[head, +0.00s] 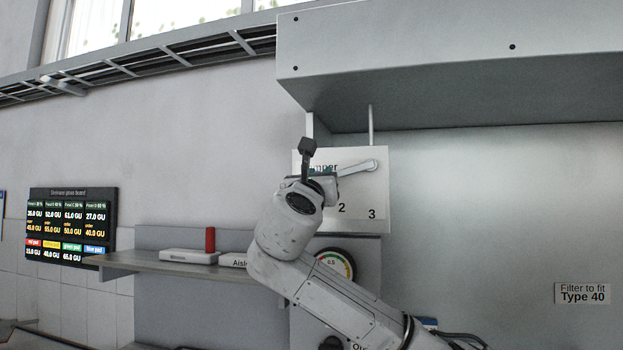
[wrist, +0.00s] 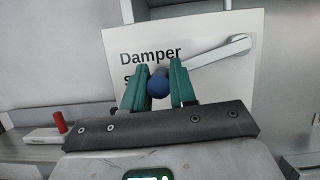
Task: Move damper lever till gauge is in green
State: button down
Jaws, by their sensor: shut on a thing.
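The damper lever (wrist: 222,53) is a light grey arm on a white panel marked "Damper" (wrist: 150,45). It slopes down to the left from its pivot and ends in a blue knob (wrist: 158,84). My gripper (wrist: 159,88) is shut on the blue knob, with a green finger on each side. In the head view, the lever (head: 357,168) shows to the right of my gripper (head: 320,174), which hides the knob. The panel (head: 378,207) shows the numbers 2 and 3. The round gauge (head: 349,259) is partly hidden by my arm; its needle cannot be read clearly.
A shelf (head: 150,262) at the left holds a white box (head: 188,257) and a red upright piece (head: 210,239). A grey hood (head: 450,60) overhangs the panel. A dark display board (head: 72,227) hangs on the left wall. A "Type 40" label (head: 582,293) is at the right.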

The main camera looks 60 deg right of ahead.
jog(key=shift+f+n+t, duration=0.4)
jog(key=shift+n, duration=0.3)
jog(key=c, duration=1)
grip_release()
jog(key=shift+o, duration=0.2)
jog(key=shift+s, duration=0.1)
jog(key=b+v, duration=0.4)
jog(key=v, duration=0.6)
jog(key=shift+a, duration=0.35)
jog(key=shift+s, duration=0.15)
